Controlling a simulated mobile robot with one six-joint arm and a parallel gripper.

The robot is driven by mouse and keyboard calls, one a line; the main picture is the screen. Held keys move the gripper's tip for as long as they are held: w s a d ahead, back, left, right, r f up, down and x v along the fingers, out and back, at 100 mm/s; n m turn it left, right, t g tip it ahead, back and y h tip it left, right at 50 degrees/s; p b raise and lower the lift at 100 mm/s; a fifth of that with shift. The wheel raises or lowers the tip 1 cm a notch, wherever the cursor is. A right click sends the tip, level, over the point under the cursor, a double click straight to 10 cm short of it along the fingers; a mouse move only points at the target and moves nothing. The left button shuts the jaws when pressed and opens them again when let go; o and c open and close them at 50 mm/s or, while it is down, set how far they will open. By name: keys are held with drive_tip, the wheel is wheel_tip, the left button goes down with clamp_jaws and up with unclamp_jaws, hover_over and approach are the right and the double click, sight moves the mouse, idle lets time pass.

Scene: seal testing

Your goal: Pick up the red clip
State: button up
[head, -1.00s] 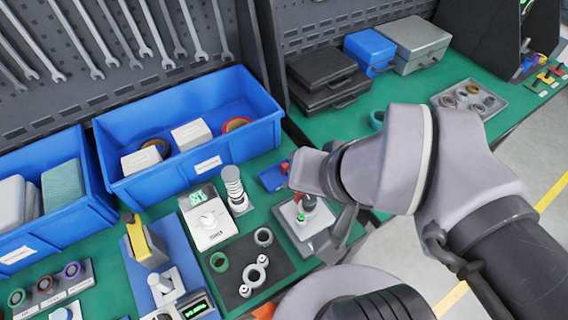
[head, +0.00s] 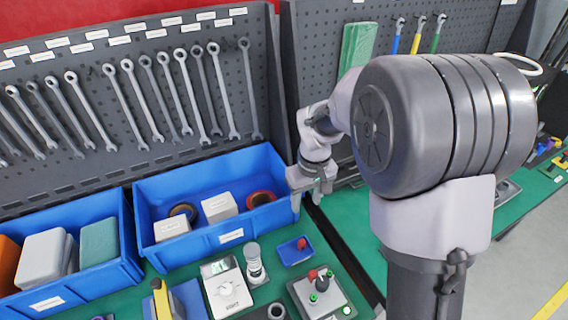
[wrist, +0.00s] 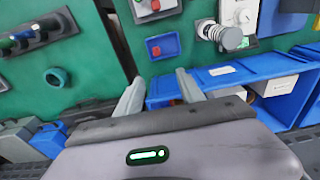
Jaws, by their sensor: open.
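A small red piece (head: 301,243), which looks like the red clip, lies in a small shallow blue tray (head: 288,256) on the green bench; its exact shape is too small to tell. In the wrist view the red piece (wrist: 155,50) sits in the same tray (wrist: 172,42), beyond my fingertips. My gripper (head: 308,200) is open and empty. It hangs beside the right end of the large blue bin, apart from the small tray. In the wrist view both fingers of my gripper (wrist: 158,80) are spread with nothing between them.
The large blue bin (head: 236,236) with white boxes and rings stands left of my gripper. A control box (head: 334,308) with red and green knobs is in front of the tray. A dial unit (head: 228,292) and a spring-like cylinder (head: 255,262) stand left of it. A pegboard with wrenches rises behind.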

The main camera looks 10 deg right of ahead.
drive_tip(key=n+g, duration=0.1)
drive_tip(key=n, duration=0.1)
hover_over(303, 242)
wheel_tip(303, 242, down, 5)
wheel_tip(303, 242, down, 12)
drive_tip(key=shift+a+f+b, duration=0.15)
drive_tip(key=shift+f+b, duration=0.05)
drive_tip(key=shift+b, duration=1.05)
wheel_tip(303, 242, down, 6)
drive_tip(key=shift+r+b, duration=0.15)
drive_tip(key=shift+b, duration=0.7)
drive_tip(key=shift+r, duration=0.1)
clamp_jaws()
